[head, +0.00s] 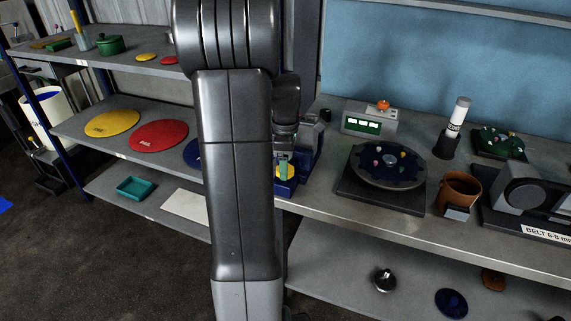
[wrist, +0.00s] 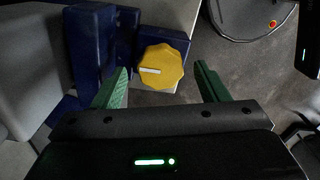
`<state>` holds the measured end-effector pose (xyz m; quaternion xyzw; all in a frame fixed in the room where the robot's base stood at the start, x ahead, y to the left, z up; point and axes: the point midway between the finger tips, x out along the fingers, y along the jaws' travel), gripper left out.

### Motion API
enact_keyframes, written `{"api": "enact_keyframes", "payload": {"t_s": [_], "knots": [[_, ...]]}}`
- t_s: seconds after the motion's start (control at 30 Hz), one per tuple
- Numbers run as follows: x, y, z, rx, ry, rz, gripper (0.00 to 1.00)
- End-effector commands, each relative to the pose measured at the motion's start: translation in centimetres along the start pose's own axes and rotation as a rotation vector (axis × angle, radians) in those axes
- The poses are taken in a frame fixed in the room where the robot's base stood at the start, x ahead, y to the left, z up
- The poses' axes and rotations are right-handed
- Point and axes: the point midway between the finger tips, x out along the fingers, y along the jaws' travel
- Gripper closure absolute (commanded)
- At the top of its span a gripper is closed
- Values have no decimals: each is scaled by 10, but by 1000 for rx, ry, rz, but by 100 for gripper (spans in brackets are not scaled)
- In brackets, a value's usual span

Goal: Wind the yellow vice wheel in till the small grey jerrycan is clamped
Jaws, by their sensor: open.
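The yellow vice wheel (wrist: 165,65), lobed and with a white mark, sits on the blue vice (wrist: 88,45) in the wrist view. My gripper (wrist: 162,68) is open, its green fingers apart on the left and right of the wheel in the picture. I cannot tell whether they touch it. In the head view the vice (head: 312,145) stands at the shelf's front edge, with part of the yellow wheel (head: 291,174) showing below my gripper (head: 284,167). My arm covers much of that area. I cannot make out the small grey jerrycan for certain.
Right of the vice, the grey bench holds a box with a green display (head: 370,122), a dark turntable (head: 385,165) and a brown cup (head: 459,190). Left shelves carry yellow (head: 112,123) and red (head: 158,136) discs. Open floor lies in front.

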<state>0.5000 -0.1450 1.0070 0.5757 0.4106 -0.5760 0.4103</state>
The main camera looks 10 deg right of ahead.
Motion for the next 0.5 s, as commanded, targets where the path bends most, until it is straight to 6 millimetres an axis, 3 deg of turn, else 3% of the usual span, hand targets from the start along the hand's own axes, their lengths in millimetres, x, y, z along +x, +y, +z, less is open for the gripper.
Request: {"api": "enact_keyframes", "payload": {"t_s": [0.13,0.43,0.5], "knots": [[10,0,0,0,0,-2,33],[12,0,0,0,0,0,33],[12,0,0,0,0,0,46]]}}
